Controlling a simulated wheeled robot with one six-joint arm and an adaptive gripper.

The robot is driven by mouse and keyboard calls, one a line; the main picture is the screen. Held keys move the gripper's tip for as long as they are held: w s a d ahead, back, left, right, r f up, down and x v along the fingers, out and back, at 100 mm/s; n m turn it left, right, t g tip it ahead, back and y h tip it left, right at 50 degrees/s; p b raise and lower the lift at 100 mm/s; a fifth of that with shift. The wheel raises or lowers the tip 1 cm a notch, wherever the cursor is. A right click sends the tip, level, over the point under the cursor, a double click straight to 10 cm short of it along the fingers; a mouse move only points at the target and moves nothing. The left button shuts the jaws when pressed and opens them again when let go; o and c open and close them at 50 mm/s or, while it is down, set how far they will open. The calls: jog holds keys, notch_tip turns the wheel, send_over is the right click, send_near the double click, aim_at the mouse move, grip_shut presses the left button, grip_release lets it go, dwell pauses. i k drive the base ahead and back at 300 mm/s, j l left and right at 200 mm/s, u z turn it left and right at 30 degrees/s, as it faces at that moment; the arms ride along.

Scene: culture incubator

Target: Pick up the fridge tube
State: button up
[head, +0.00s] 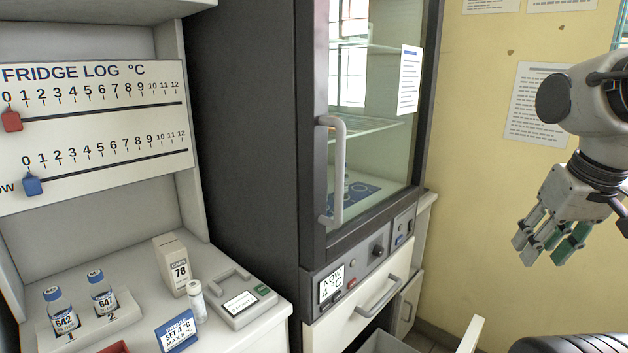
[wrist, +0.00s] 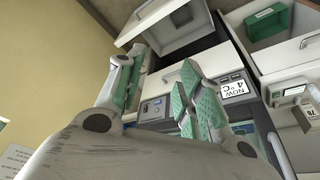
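A small white capped tube (head: 197,300) stands upright on the counter, left of a grey device with a small screen. I cannot tell whether this is the fridge tube. Behind the shut glass door (head: 375,150) of the fridge, a blue-marked mat (head: 362,190) lies on the floor, with something small partly hidden by the door handle. My gripper (head: 545,250) hangs at the right, well away from the fridge and counter. Its fingers are apart and empty, also in the wrist view (wrist: 163,62).
Two labelled bottles, 642 (head: 63,318) and 647 (head: 103,297), stand in a rack. A box marked 78 (head: 174,265), the grey device (head: 238,297) and a blue card (head: 177,333) are nearby.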

aim_at(194, 288)
jog(key=k+l+z, duration=0.25)
jog(key=k+z, duration=0.25)
jog(key=j+u, duration=0.1)
jog(key=u, duration=0.3)
jog(key=j+u, duration=0.1)
jog(key=u, duration=0.25)
jog(key=i+u, duration=0.1)
jog(key=u, duration=0.3)
jog(key=j+u, duration=0.1)
jog(key=u, duration=0.25)
jog(key=i, duration=0.05)
